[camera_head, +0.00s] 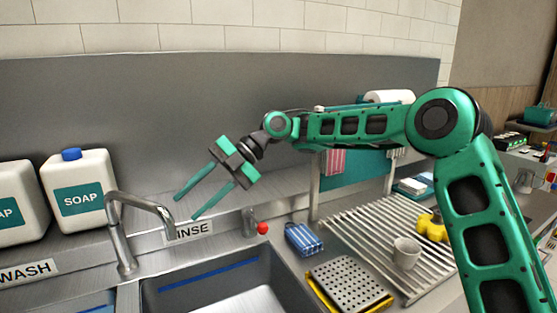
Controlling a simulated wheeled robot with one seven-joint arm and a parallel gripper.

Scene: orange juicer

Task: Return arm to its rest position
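My arm is green and black and reaches in from the right side of the head camera view, bending at an elbow and stretching left. My gripper (184,207) is at its end, with two long green fingers pointing down and left. The fingers are spread apart with nothing between them. The gripper is in the air in front of the grey backsplash, above the counter between the faucet and the rinse sink. No contact with any object shows.
A metal faucet (124,229) and white soap jugs (83,203) stand left of my gripper. The rinse sink (215,281) is below. A drying rack (375,250) with a cup (406,254), a yellow item (431,228) and a perforated tray (347,282) lie to the right.

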